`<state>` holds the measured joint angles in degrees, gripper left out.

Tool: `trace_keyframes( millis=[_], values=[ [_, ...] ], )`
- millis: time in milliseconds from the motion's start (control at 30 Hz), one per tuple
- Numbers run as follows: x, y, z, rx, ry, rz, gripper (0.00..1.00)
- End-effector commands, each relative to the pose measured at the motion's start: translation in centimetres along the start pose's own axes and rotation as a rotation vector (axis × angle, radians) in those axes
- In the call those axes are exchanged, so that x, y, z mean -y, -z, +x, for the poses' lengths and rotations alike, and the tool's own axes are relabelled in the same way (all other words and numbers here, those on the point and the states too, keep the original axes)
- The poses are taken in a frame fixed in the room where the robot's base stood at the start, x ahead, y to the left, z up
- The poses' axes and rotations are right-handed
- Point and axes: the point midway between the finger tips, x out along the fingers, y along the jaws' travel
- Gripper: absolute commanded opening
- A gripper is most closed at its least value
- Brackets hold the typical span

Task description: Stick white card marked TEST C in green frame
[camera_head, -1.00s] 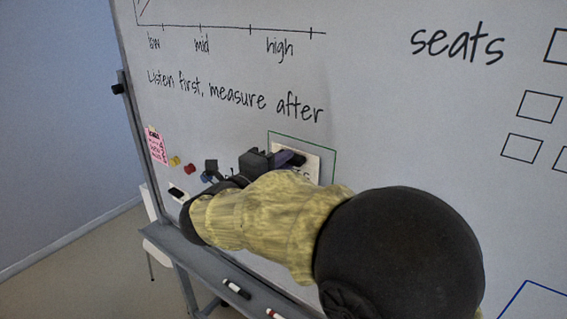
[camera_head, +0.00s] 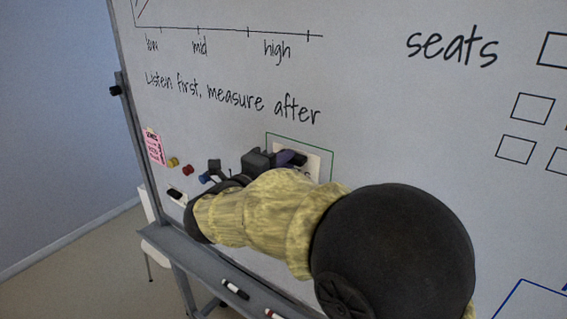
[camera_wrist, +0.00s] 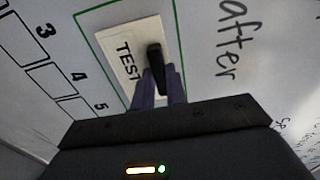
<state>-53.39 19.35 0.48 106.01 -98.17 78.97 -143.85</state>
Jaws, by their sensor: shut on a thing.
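The white card (camera_wrist: 128,52) marked TEST lies at the whiteboard inside the green frame (camera_wrist: 95,53). In the head view, the card (camera_head: 312,165) shows partly behind my gripper, within the green frame (camera_head: 332,155). A black upright piece (camera_wrist: 154,58) stands out from the card's face. The purple fingers of my gripper (camera_wrist: 158,88) are shut on this piece, and my gripper also shows in the head view (camera_head: 290,158). The piece and fingers hide the letter after TEST. I cannot tell if the card's back touches the board.
Coloured magnets (camera_head: 188,170) and a pink note (camera_head: 154,147) are on the whiteboard (camera_head: 380,110) to the left. The tray (camera_head: 205,262) below holds markers (camera_head: 235,289). My arm covers the board below the frame.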

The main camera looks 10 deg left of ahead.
Motion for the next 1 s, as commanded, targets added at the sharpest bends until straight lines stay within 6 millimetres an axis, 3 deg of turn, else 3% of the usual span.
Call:
trace_keyframes(
  millis=[367, 400, 500, 733, 833, 1000],
  values=[
    [0.0, 0.01, 0.19, 0.0, 0.0, 0.0, 0.0],
    [0.0, 0.01, 0.19, 0.0, 0.0, 0.0, 0.18],
    [0.01, 0.01, 0.19, 0.0, 0.0, 0.0, 0.37],
    [0.0, 0.01, 0.19, 0.0, 0.0, 0.0, 0.41],
    [0.0, 0.02, 0.19, -0.001, 0.0, 0.0, 0.57],
    [0.01, 0.02, 0.19, -0.001, 0.0, 0.0, 0.57]
  ],
)
